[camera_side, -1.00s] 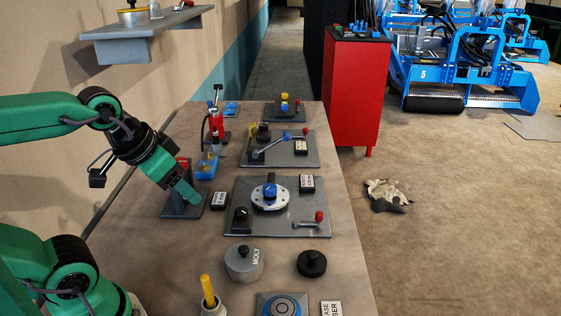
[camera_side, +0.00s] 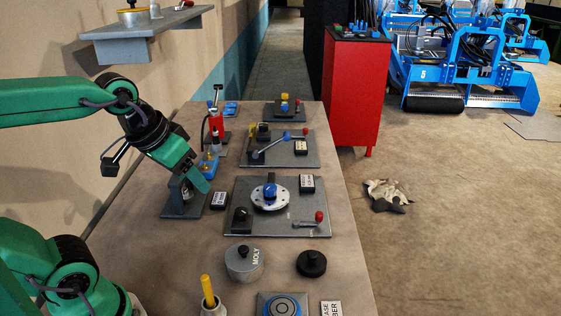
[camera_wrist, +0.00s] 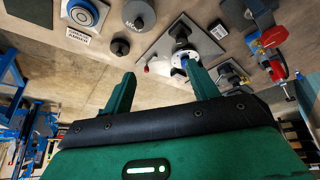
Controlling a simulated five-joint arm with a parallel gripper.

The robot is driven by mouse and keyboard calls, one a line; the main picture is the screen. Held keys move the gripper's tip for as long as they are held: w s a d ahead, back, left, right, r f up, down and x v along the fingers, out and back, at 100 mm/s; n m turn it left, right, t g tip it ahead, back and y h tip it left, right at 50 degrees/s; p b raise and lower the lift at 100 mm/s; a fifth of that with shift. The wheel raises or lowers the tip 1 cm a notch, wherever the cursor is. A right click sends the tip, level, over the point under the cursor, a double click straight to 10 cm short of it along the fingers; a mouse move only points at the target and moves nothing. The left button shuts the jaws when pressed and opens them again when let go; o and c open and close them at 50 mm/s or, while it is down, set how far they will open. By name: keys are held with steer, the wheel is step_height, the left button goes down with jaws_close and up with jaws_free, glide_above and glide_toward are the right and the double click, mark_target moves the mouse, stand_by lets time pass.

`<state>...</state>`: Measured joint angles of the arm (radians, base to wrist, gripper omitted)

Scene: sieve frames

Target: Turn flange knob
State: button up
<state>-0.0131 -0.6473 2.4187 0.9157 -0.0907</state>
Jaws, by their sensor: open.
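The flange knob (camera_side: 269,190) is blue and sits in the middle of a round silver flange (camera_side: 284,200) on a grey plate (camera_side: 255,228). My gripper (camera_side: 201,183) is left of the plate and above the table in the side view, apart from the knob and close to a small grey stand (camera_side: 171,208). In the wrist view my gripper (camera_wrist: 158,84) shows two green fingers spread apart with nothing between them. The flange (camera_wrist: 178,54) shows there beyond the right finger, which partly hides the blue knob.
The plate also carries a black knob (camera_side: 241,214) and a red-tipped lever (camera_side: 318,217). A second plate (camera_side: 306,158) with a lever lies behind. A MOLY canister (camera_side: 243,263) and a black knobbed disc (camera_side: 312,263) stand in front.

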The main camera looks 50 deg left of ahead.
steer(key=w+a+n+g, duration=0.2)
steer(key=w+n, duration=0.2)
steer(key=w, duration=0.5)
steer(key=n+g, duration=0.3)
steer(key=n, duration=0.7)
glide_above(270, 186)
steer(key=f, duration=1.3)
steer(key=shift+s+d, duration=0.2)
steer(key=shift+s, duration=0.05)
steer(key=shift+w+a+f+n, duration=0.15)
steer(key=shift+w+f+n, duration=0.05)
steer(key=shift+f+n, duration=0.15)
steer(key=shift+f, duration=0.1)
steer(key=shift+f, duration=3.8)
steer(key=shift+c, duration=0.5)
